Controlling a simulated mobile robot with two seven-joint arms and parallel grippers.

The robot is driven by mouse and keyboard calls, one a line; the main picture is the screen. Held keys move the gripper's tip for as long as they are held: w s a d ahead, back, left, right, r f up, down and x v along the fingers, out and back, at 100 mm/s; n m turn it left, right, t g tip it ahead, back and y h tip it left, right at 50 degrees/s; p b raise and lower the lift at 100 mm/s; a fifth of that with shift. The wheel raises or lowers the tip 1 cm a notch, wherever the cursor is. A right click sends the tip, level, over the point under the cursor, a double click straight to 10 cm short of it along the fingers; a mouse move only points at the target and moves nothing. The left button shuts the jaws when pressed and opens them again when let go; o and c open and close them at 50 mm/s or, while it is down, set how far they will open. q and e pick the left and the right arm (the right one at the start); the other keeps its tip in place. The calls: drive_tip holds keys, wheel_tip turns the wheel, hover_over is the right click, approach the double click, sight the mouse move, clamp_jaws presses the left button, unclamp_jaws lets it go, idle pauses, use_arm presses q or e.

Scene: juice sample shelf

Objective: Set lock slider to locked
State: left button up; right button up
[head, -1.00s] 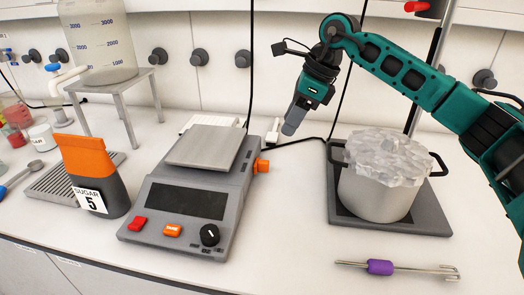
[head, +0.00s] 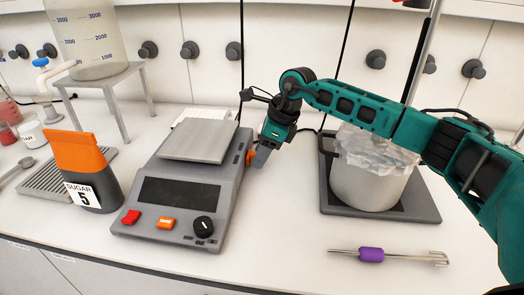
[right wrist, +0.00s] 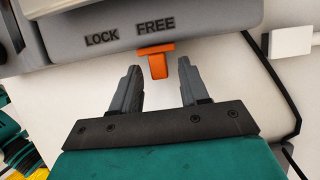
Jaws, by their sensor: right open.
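The lock slider (right wrist: 158,60) is an orange T-shaped tab on the side of the grey scale (head: 178,190). In the right wrist view it sits under the word FREE, with LOCK printed to the left. My right gripper (right wrist: 160,85) is open, with one finger on each side below the tab. The tab's lower end points into the gap between the fingers, and I see no contact. In the head view the right gripper (head: 262,157) is at the scale's right side and partly covers the orange slider (head: 250,157). My left gripper is not in view.
A pot filled with clear chunks (head: 365,185) stands on a dark plate to the right. A purple-handled tool (head: 370,254) lies in front of it. A sugar pouch (head: 85,170) stands left of the scale. The counter between scale and pot is clear.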

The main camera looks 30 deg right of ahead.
clamp_jaws()
idle(0.3)
idle(0.3)
